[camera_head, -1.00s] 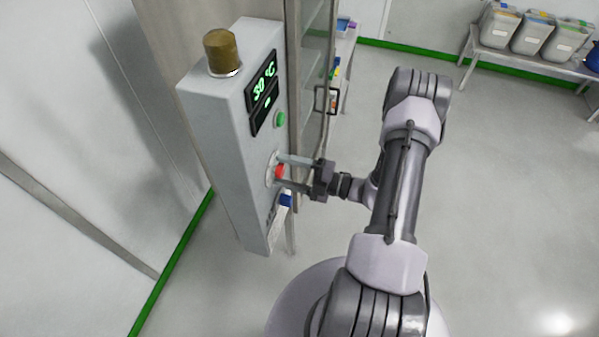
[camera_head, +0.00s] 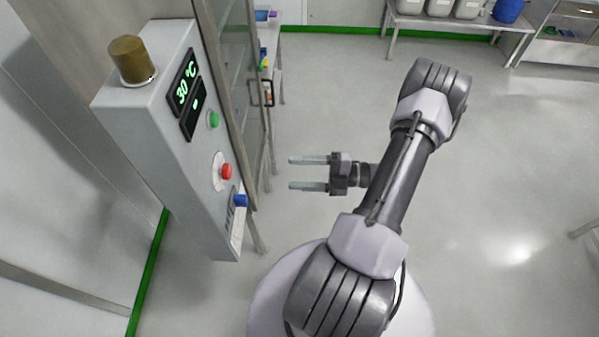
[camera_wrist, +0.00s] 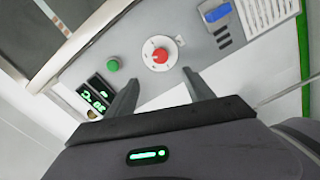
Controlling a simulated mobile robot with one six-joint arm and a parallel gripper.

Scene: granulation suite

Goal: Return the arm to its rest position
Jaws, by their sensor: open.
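My gripper (camera_head: 308,173) is open and empty, its two fingers apart and pointing left toward the control panel (camera_head: 217,130). A clear gap of floor shows between the fingertips and the panel. The red knob (camera_head: 226,171) sits on a round pale plate on the panel, with a green button (camera_head: 213,120) above it. In the wrist view the red knob (camera_wrist: 160,55) lies beyond the open fingers (camera_wrist: 158,92), and the green button (camera_wrist: 113,65) is to its left. My arm is bent and stands to the right of the panel.
The display (camera_head: 184,93) reads 30 °C. A brown-gold cylinder (camera_head: 131,60) stands on the panel housing. A glass door with a handle (camera_head: 268,92) is behind the panel. A bench with tubs (camera_head: 440,8) is at the back. Open floor lies to the right.

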